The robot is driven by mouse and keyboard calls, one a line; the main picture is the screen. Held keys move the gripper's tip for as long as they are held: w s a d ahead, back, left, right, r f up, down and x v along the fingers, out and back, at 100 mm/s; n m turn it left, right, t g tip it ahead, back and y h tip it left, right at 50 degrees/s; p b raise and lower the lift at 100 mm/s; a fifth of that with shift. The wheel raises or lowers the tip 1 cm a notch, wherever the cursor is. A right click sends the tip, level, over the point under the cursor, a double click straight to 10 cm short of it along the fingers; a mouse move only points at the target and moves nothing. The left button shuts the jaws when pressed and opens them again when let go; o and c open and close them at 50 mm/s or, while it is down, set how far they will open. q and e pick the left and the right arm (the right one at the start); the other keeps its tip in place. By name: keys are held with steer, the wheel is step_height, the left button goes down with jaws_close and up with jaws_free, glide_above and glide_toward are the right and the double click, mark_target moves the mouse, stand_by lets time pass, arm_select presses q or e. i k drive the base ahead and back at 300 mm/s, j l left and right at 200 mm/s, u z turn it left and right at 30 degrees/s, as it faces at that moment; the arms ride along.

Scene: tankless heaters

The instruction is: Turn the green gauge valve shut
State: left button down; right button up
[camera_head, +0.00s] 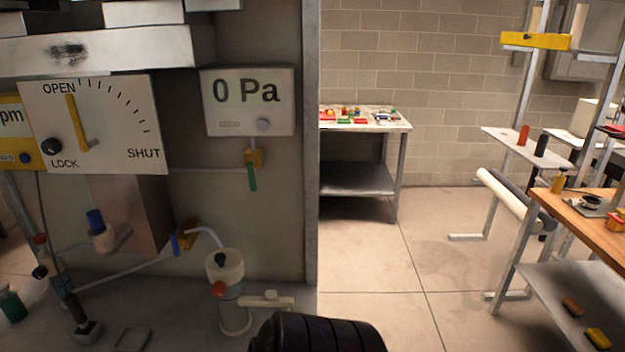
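The green gauge valve (252,178) has a short green handle that hangs straight down from a brass body (254,157). It sits just below the gauge (248,100), a pale box reading "0 Pa" on the grey wall panel. A thin horizontal pipe (208,171) runs to the left from the brass body. Neither gripper's fingers show in the head view. A black ribbed rounded part at the bottom centre, cut off by the picture's edge, seems to be mine and is apart from the valve.
A dial plate (92,125) marked OPEN, SHUT and LOCK has a yellow pointer near OPEN. Below are a blue-handled valve (182,242) and a clear canister (233,300). The panel's right post (311,140) borders open floor (380,270). Shelves and a workbench (590,220) stand right.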

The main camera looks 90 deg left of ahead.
mark_target(253, 184)
steer(key=i+u, duration=0.2)
steer(key=u, duration=0.2)
steer(key=i+l+u, duration=0.1)
steer(key=i+u, duration=0.25)
steer(key=i+l+u, duration=0.1)
steer(key=u, duration=0.3)
steer(key=i+l+u, duration=0.15)
steer(key=u, duration=0.2)
